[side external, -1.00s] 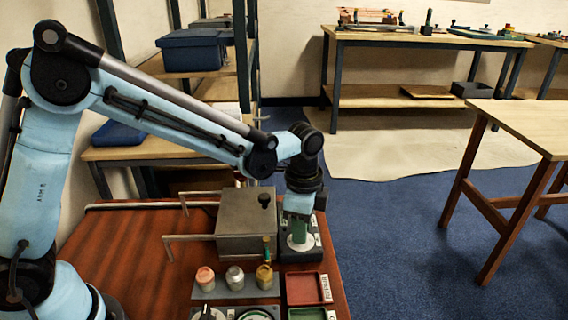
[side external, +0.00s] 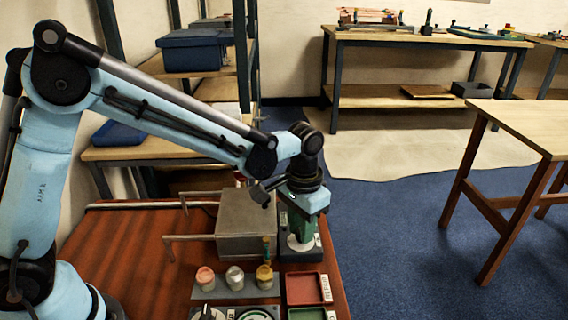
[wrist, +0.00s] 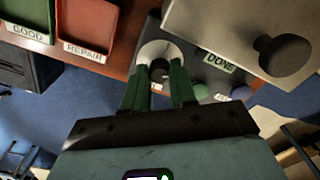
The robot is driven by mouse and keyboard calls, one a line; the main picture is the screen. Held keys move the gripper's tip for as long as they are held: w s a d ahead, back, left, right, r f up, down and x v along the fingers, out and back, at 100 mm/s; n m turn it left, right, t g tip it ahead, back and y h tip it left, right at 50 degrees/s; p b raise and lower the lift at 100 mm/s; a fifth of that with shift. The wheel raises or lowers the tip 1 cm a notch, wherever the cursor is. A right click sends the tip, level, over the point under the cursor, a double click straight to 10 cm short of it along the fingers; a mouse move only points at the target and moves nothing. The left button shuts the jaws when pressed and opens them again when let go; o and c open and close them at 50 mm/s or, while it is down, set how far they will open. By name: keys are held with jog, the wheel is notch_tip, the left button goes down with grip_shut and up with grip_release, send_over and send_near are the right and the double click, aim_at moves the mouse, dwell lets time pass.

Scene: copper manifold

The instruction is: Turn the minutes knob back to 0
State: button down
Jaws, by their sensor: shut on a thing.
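The minutes knob (wrist: 158,70) is a small dark knob on a round white dial (wrist: 158,47), set in a dark grey control panel (wrist: 190,62). In the side view the dial (side external: 300,246) shows below my gripper (side external: 299,238), and the knob is hidden by the fingers. My gripper (wrist: 160,74) points down at the dial, its two green fingers shut on the knob from either side. The dial's markings and the knob's pointer are too small or covered to read. A DONE label (wrist: 218,62) sits beside the dial.
A grey metal box (side external: 243,225) with a black knob (wrist: 285,55) stands right beside the panel. A green button (wrist: 201,91) and a purple button (wrist: 241,92) are on the panel. A red tray (side external: 305,290) and several small jars (side external: 235,277) stand nearer the camera.

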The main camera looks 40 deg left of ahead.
jog(key=n, duration=0.6)
jog(key=shift+n, duration=0.3)
jog(key=n, duration=0.6)
jog(key=shift+n, duration=0.3)
jog(key=c, duration=0.9)
grip_release()
notch_tip(320, 180, up, 12)
jog(key=shift+r, duration=0.1)
